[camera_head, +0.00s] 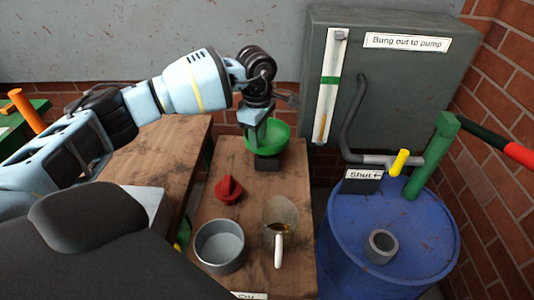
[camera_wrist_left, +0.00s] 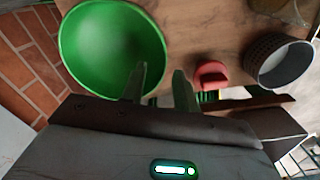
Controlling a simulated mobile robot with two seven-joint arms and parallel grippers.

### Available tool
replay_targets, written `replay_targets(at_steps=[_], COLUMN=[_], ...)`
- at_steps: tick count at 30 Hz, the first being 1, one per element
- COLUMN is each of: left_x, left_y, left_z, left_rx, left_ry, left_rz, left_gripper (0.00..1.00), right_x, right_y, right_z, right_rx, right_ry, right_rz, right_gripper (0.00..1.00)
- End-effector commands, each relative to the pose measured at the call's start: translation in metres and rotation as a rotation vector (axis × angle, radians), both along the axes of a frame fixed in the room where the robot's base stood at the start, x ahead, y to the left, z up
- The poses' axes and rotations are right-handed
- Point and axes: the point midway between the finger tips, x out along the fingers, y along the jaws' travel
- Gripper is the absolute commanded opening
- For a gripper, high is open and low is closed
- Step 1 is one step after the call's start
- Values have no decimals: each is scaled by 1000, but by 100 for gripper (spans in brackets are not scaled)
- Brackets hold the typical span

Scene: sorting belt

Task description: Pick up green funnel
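The green funnel (camera_head: 272,138) stands wide end up over a small dark block (camera_head: 267,164) at the far end of the wooden bench. In the left wrist view the funnel (camera_wrist_left: 105,45) fills the upper left as a round bowl. My left gripper (camera_head: 256,132) is at the funnel's left side, pointing down. In the wrist view its two fingers (camera_wrist_left: 160,72) stand apart, one over the bowl and one just outside the rim. I see no clear grip on the rim, and contact is unclear. My right gripper is not in view.
On the bench (camera_head: 205,207) are a red part (camera_head: 228,189), a grey round pot (camera_head: 219,246) and a glass jug (camera_head: 281,215) with a pale handle. A blue drum (camera_head: 345,240) with a green post (camera_head: 432,155) stands right. A grey cabinet (camera_head: 420,80) is behind.

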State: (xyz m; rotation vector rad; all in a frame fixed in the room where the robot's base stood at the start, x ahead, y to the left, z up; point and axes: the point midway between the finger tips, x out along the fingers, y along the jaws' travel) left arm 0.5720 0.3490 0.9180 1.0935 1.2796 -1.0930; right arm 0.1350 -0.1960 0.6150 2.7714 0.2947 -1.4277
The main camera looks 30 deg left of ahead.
Motion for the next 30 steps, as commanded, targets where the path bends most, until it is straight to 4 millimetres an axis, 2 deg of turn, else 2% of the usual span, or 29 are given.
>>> replay_targets(at_steps=[6,15,16,23,30], left_x=[-1,-1,-1,-1,-1], left_y=[2,2,2,2,2], left_z=[-28,-33,-33,-33,-33], left_rx=[0,0,0,0,0], left_ry=[0,-1,-1,-1,0], left_rz=[2,1,1,1,0], left_gripper=[30,30,29,0,0], right_x=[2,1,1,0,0], right_y=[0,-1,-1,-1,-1], right_z=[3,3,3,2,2], right_rx=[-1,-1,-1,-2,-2], right_ry=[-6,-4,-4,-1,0], right_rz=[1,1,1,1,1], right_gripper=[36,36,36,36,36])
